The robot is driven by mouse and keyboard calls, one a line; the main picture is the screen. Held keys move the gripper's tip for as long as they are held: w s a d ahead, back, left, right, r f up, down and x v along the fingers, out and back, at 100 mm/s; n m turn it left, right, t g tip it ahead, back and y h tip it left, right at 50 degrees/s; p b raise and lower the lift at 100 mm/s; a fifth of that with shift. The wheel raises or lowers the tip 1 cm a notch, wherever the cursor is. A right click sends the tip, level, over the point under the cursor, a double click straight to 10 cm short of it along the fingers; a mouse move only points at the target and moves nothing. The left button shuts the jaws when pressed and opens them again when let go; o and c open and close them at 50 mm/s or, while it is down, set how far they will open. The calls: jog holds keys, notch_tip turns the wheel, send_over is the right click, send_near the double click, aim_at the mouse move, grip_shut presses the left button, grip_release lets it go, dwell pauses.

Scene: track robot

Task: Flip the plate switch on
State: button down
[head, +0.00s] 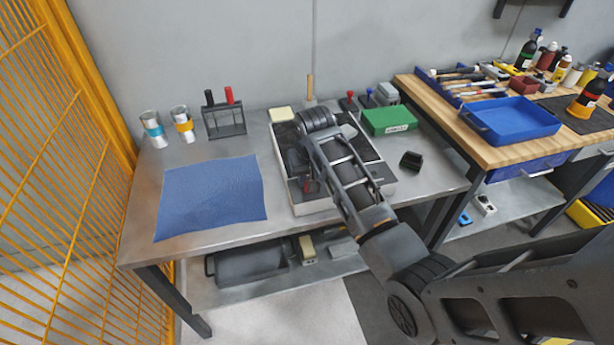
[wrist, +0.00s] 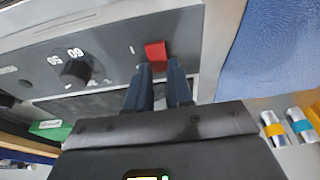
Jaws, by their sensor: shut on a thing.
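The red switch (wrist: 156,52) sits on the grey front panel (wrist: 110,45) of a hot-plate-like device in the wrist view. My gripper (wrist: 160,70) has its two dark fingers close together at the switch, shut on its near end. A small white mark is printed left of the switch. I cannot tell clearly which way the switch is tilted. In the head view, the device's pale casing (head: 321,207) stands on the metal bench, mostly behind my arm. A bit of red shows beside my gripper (head: 306,184) there, and the fingertips are hard to make out.
A black knob (wrist: 76,70) with numbers is left of the switch. A blue cloth (head: 212,196) lies left of the device. A green box (head: 389,122) and a small dark object (head: 411,160) are at right. Two cans (head: 183,124) and a small rack (head: 225,120) stand behind.

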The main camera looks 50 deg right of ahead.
jog(key=c, duration=1)
grip_release()
jog(key=v, duration=0.7)
jog(key=shift+r+b, duration=0.35)
